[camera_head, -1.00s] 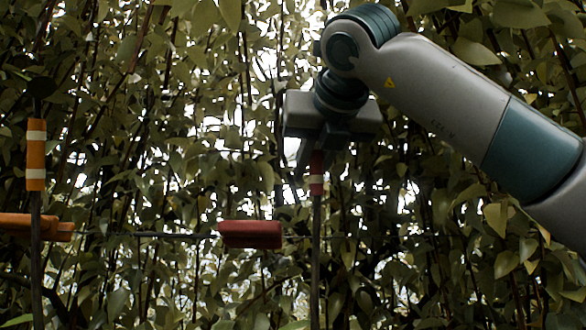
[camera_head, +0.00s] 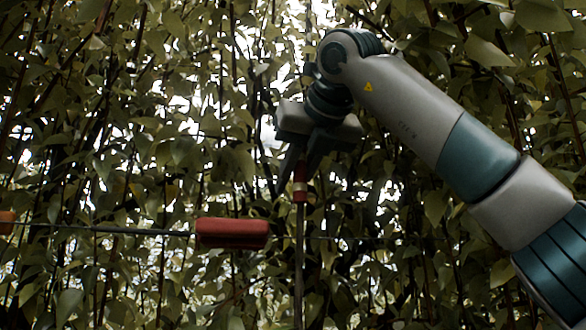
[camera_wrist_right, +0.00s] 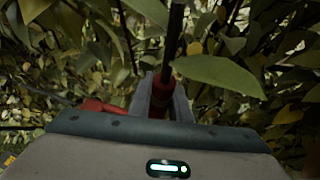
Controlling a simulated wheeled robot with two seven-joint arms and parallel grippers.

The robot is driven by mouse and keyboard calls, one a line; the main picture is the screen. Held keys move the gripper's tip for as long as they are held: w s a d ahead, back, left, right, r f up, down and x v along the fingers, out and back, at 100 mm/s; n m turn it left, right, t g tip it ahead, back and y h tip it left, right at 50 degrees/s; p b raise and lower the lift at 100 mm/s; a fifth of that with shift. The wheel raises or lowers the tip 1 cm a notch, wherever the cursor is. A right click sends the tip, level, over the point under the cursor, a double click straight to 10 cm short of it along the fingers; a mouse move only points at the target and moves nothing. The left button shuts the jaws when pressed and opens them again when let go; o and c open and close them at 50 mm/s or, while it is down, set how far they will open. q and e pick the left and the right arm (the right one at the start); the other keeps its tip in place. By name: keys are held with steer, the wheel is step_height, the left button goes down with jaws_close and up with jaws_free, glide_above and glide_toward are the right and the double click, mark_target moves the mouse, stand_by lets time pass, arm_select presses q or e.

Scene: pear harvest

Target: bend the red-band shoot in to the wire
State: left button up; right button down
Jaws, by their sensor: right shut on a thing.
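The red-band shoot (camera_head: 299,265) is a thin dark upright stem. The right gripper is shut on this shoot near the band. In the right wrist view, the dark stem (camera_wrist_right: 174,40) runs between the fingers, with red showing there. The wire (camera_head: 110,229) runs across the view, lower than the band. A red clip (camera_head: 232,233) sits on the wire, left of the shoot and apart from it. My left gripper is not in view.
Dense leaves and stems fill the background and surround my right arm. Part of an orange piece (camera_head: 6,222) shows at the left edge by the wire. A large leaf (camera_wrist_right: 218,72) hangs close to the gripper in the right wrist view.

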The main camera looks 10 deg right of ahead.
steer(key=shift+r, duration=0.1)
steer(key=c, duration=1.6)
jaws_free()
steer(key=shift+w, duration=0.1)
steer(key=shift+c, duration=0.2)
steer(key=b+v, duration=0.3)
steer(key=v, duration=0.5)
steer(key=shift+s+d, duration=0.1)
steer(key=shift+s, duration=0.2)
steer(key=b, duration=0.1)
glide_toward(303, 159)
steer(key=shift+v, duration=0.8)
steer(key=shift+w+r, duration=0.1)
